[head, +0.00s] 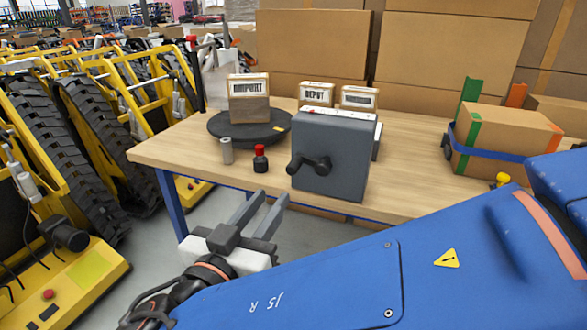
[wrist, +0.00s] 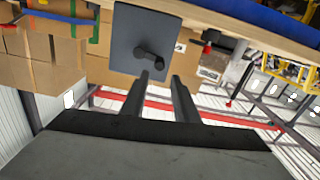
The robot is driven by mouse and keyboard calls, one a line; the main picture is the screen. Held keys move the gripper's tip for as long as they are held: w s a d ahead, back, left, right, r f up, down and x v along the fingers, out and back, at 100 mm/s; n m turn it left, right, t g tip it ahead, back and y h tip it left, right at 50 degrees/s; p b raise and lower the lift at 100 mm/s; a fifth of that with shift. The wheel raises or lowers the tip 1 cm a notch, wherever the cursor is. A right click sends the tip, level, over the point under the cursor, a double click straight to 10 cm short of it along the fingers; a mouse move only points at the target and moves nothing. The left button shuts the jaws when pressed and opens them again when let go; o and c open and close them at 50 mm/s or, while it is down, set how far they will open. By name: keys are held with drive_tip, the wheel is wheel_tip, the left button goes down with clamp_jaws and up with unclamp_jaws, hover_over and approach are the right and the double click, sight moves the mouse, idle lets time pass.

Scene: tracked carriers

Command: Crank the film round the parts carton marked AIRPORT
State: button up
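The parts carton (head: 249,108), whose label seems to read AIRPORT, stands upright on a dark round turntable (head: 222,130) at the table's left. A grey box (head: 340,150) with a black crank (head: 310,164) on its front stands right of the turntable. The grey box (wrist: 128,38) and its crank (wrist: 149,57) also show in the wrist view. My gripper (head: 272,197) is open and empty, in front of the table edge and below left of the crank. In the wrist view my gripper (wrist: 160,79) has its fingertips apart, close to the crank in the picture but not around it.
Two smaller cartons, one marked DEPOT (head: 316,94), stand behind the grey box. A grey cylinder (head: 226,151) and a red-topped black piece (head: 261,159) stand before the turntable. A strapped carton (head: 505,135) is at right. Yellow tracked machines (head: 60,110) fill the left.

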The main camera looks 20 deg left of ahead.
sight(290, 173)
drive_tip(key=w, duration=0.8)
drive_tip(key=w+d, duration=0.1)
drive_tip(key=w, duration=0.3)
drive_tip(key=shift+w, duration=0.25)
drive_tip(key=shift+c, duration=0.3)
clamp_jaws()
